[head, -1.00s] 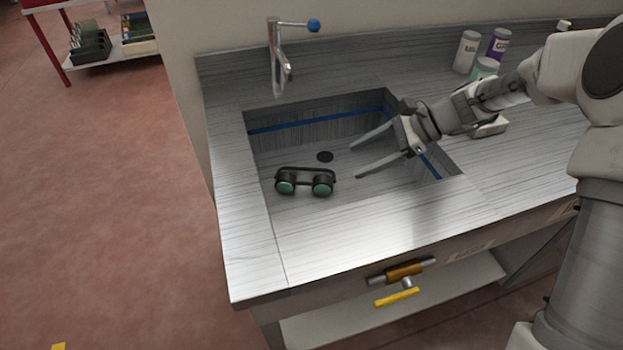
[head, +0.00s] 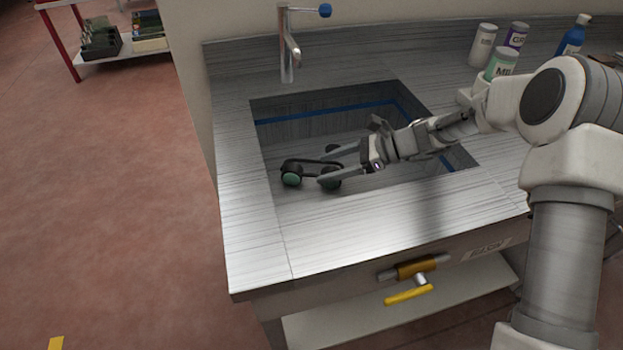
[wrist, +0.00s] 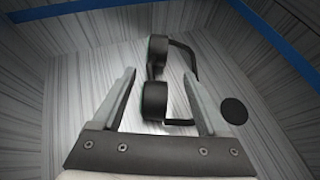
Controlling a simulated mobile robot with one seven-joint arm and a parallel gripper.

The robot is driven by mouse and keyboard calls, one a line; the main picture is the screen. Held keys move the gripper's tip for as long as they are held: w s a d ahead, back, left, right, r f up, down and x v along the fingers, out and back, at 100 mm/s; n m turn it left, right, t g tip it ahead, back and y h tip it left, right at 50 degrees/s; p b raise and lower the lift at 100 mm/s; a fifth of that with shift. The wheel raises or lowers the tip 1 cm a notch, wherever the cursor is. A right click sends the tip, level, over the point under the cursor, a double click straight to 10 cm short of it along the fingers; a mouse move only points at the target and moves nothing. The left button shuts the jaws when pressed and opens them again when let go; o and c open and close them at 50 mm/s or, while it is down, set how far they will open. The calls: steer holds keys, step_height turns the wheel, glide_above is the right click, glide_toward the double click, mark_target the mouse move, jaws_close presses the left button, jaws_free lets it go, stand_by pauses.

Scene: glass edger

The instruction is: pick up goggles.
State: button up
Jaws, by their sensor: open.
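The goggles (head: 292,178), black with round green lenses, lie on the floor of the sink basin (head: 300,270). In the head view my gripper (head: 321,167) reaches in from the right, and its near finger covers part of the right eyecup. In the wrist view my gripper (wrist: 160,78) is open, with one finger on each side of the nearer eyecup of the goggles (wrist: 154,98). The other eyecup and the strap extend beyond the fingertips. I cannot tell whether either finger touches the goggles.
The basin walls surround my gripper, with a blue line (head: 290,119) along them. A faucet (head: 288,50) stands behind the basin. Bottles (head: 501,65) stand at the counter's back right. A dark drain (wrist: 233,110) is beside the right finger.

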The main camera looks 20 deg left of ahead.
mark_target(322, 170)
steer(key=x, duration=0.1)
steer(key=b+x, duration=0.1)
steer(key=x, duration=0.3)
steer(key=shift+s+d+r+b, duration=0.1)
steer(key=shift+s+b, duration=0.15)
steer(key=shift+b, duration=0.15)
jaws_close()
